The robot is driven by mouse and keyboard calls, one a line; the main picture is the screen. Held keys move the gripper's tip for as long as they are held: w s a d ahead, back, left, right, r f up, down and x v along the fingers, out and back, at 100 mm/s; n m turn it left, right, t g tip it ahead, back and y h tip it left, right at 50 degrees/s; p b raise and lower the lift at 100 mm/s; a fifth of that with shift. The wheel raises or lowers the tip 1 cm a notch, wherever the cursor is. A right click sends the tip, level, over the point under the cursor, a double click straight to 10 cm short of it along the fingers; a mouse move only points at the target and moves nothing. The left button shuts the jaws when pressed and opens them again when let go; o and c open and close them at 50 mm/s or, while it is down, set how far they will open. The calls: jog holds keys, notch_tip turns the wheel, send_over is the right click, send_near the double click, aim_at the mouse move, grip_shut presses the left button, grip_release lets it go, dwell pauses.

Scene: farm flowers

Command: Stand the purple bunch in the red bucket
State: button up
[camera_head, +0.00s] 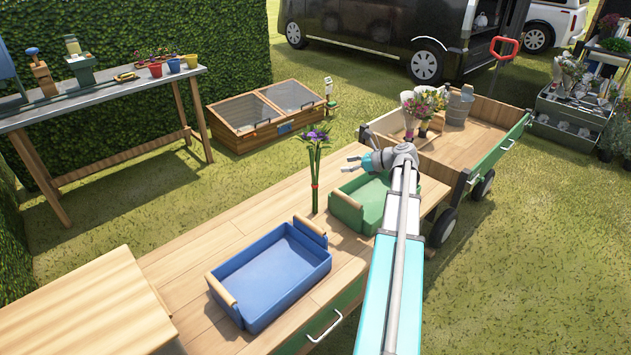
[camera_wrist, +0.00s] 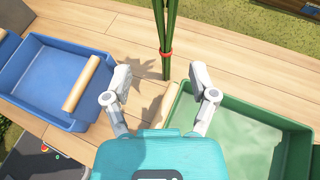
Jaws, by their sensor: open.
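The purple bunch (camera_head: 315,160) stands upright on the wooden cart top, with purple flowers above green stems and a red tie around the stems. In the wrist view its stems (camera_wrist: 165,40) and red tie (camera_wrist: 166,54) show just beyond my fingertips; the flowers are out of that view. My gripper (camera_head: 347,164) is open and empty, to the right of the bunch and apart from it. Its two fingers (camera_wrist: 160,78) spread on either side of the line to the stems. A small red bucket (camera_head: 155,70) stands on the workbench at the far left, beside a blue and a yellow one.
A blue tray (camera_head: 240,308) lies left of the bunch and a green tray (camera_head: 345,212) lies under my gripper. A wooden wagon (camera_head: 480,138) with flower bunches and a metal can stands behind. The workbench (camera_head: 120,98) is across open grass.

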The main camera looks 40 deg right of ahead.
aim_at(315, 168)
jog(key=shift+s+d, duration=0.15)
jog(key=shift+d, duration=0.1)
jog(key=b+x, duration=0.3)
jog(key=x, duration=0.5)
jog(key=shift+w, duration=0.2)
jog(key=shift+f, duration=0.1)
jog(key=shift+a, duration=0.1)
jog(key=b+x, duration=0.2)
jog(key=x, duration=0.3)
jog(key=shift+w, duration=0.25)
